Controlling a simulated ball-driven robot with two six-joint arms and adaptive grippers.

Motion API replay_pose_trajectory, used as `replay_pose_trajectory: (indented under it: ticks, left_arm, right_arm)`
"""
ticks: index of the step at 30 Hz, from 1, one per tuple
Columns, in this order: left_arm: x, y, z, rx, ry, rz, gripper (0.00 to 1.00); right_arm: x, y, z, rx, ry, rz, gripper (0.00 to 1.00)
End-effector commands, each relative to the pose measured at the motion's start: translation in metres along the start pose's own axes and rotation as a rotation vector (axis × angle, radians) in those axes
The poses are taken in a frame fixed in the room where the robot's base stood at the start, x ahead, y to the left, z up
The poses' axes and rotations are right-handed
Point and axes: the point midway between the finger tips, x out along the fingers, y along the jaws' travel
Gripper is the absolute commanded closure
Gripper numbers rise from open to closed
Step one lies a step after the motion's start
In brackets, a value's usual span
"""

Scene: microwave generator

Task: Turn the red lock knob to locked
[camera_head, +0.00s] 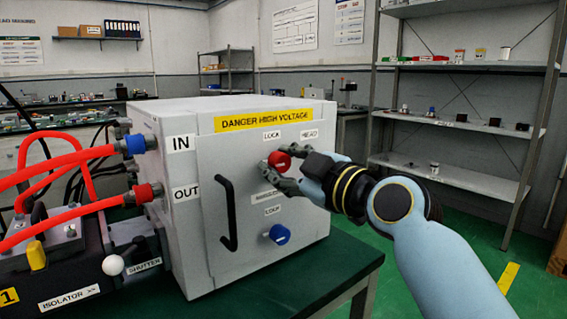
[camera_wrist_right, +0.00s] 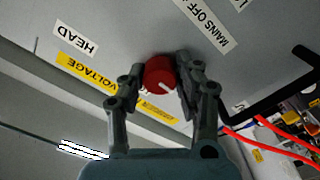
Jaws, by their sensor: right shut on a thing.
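The red lock knob (camera_head: 279,160) is on the front of the white high-voltage box (camera_head: 225,250), below the LOCK and HEAD labels. My right gripper (camera_head: 277,172) reaches in from the right, its fingers on either side of the knob. In the right wrist view the red knob (camera_wrist_right: 160,74) sits between the two fingers of the gripper (camera_wrist_right: 160,85), which are shut on it. A white pointer line shows on the knob's face, slanting in that view. My left gripper is not in view.
A blue knob (camera_head: 279,234) sits lower on the same panel, and a black door handle (camera_head: 229,213) stands out to the left. Red cables (camera_head: 70,222) run to the box's left side. The box stands on a green table (camera_head: 345,262). Shelves (camera_head: 465,120) stand behind on the right.

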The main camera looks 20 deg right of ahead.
Motion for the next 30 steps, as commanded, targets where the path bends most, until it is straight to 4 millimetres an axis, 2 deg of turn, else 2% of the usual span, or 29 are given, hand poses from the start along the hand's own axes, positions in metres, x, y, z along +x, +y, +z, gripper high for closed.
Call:
replay_pose_trajectory:
  ticks: [8,30]
  left_arm:
    - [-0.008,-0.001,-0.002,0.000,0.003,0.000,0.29]
    - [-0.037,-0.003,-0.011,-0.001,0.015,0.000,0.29]
  right_arm:
    - [0.000,0.001,-0.001,0.158,-0.001,-0.002,1.00]
    - [0.000,0.001,-0.001,0.855,-0.002,-0.001,1.00]
